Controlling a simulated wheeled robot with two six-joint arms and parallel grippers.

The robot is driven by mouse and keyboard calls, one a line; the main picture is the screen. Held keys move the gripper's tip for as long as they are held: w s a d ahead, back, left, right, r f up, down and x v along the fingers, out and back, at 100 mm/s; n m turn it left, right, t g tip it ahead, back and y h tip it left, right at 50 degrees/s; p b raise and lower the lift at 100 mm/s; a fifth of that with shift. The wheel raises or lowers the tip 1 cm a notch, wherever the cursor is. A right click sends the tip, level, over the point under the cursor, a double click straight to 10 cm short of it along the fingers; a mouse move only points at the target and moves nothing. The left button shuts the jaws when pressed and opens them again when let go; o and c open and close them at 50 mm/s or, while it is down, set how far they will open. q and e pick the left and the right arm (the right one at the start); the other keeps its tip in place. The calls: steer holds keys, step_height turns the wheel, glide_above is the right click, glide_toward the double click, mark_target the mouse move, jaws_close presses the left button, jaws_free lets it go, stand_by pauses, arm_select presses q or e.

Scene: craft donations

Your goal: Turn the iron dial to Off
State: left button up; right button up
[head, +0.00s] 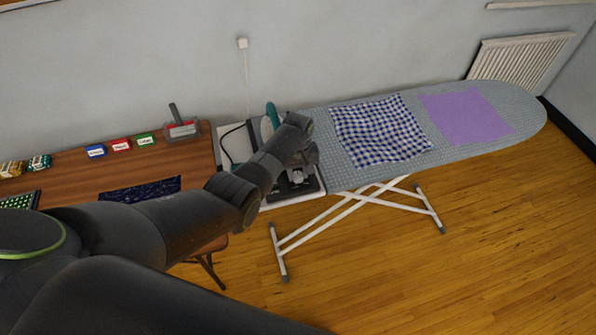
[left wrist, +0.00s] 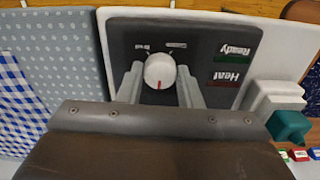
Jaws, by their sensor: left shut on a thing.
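The iron dial (left wrist: 159,70) is a round white knob with a red mark, on a dark panel (left wrist: 205,42) in the left wrist view. The mark points toward the bottom of that view. My left gripper (left wrist: 160,80) has one grey finger on each side of the dial and is shut on it. In the head view my left gripper (head: 297,176) is over the panel at the near end of the ironing board, and the dial is hard to make out there. The teal iron (head: 272,115) stands behind my arm, partly hidden. My right gripper is not in view.
The ironing board (head: 365,173) carries a blue checked cloth (head: 380,130) and a purple cloth (head: 466,115). A wooden table (head: 70,172) at left holds small labelled boxes (head: 121,144) and a dark patterned cloth (head: 140,190). Wooden floor is clear at right.

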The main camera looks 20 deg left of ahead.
mark_target(298, 174)
arm_select(q)
steer(key=shift+w+r+n, duration=0.1)
steer(key=shift+n, duration=0.2)
stand_by(0.4)
steer(key=o, duration=1)
steer(key=shift+r, duration=0.75)
step_height(298, 174, up, 16)
steer(key=shift+f+b, duration=0.1)
steer(key=shift+b, duration=0.7)
